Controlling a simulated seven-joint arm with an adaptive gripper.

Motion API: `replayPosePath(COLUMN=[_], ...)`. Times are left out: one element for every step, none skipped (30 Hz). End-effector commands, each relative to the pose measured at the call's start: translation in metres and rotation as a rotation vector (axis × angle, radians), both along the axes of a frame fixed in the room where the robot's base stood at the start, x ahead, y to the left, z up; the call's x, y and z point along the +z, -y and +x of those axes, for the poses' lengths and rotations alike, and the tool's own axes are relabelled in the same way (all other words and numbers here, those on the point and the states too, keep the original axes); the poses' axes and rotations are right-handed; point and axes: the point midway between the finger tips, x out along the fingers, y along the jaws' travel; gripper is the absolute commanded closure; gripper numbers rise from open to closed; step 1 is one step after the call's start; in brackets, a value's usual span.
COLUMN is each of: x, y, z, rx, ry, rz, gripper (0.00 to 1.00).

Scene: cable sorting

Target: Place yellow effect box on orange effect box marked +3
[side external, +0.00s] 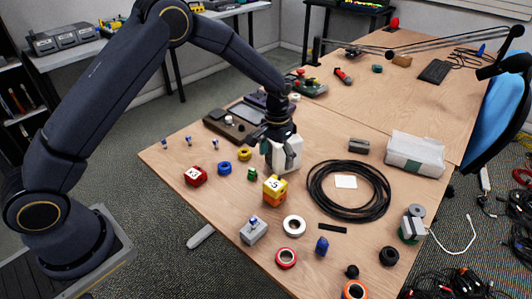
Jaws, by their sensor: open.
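The yellow effect box (275,184) sits on top of the orange effect box (274,199), near the middle of the table. A pale label with a dark mark shows on the yellow box, too small to read surely. Only a low part of the orange box shows under it, and its +3 mark cannot be made out. My gripper (284,162) is open, just behind and above the yellow box in the picture. I cannot tell whether its fingertips touch the yellow box.
A red box (194,176) stands to the left, with a blue ring (224,168) and small green part (252,174) nearer. A coiled black cable (312,190) lies to the right. A grey box (253,231) and white tape roll (294,226) are in front.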

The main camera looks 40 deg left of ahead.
Motion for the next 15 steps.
replayPosePath(x=[0.006, 0.01, 0.017, 0.026, 0.036, 0.054, 0.069, 0.086, 0.108, 0.126, 0.143, 0.164, 0.179, 0.192, 0.208], y=[0.0, -0.001, -0.001, -0.003, -0.004, -0.007, -0.009, -0.011, -0.015, -0.018, -0.022, -0.026, -0.029, -0.032, -0.036], z=[0.0, 0.0, -0.001, -0.003, -0.005, -0.009, -0.014, -0.02, -0.031, -0.04, -0.051, -0.067, -0.08, -0.093, -0.111], rx=[0.0, 0.0, 0.001, 0.001, 0.001, 0.002, 0.002, 0.003, 0.003, 0.002, 0.002, 0.003, 0.003, 0.003, 0.002], ry=[0.003, 0.006, 0.011, 0.019, 0.028, 0.046, 0.061, 0.079, 0.103, 0.123, 0.144, 0.171, 0.191, 0.211, 0.238], rz=[0.0, -0.001, -0.001, -0.002, -0.003, -0.005, -0.007, -0.008, -0.01, -0.012, -0.013, -0.014, -0.015, -0.015, -0.016], gripper=[0.15, 0.15, 0.15, 0.15, 0.15, 0.15, 0.15, 0.15, 0.15, 0.15, 0.15, 0.15, 0.15, 0.15, 0.15])
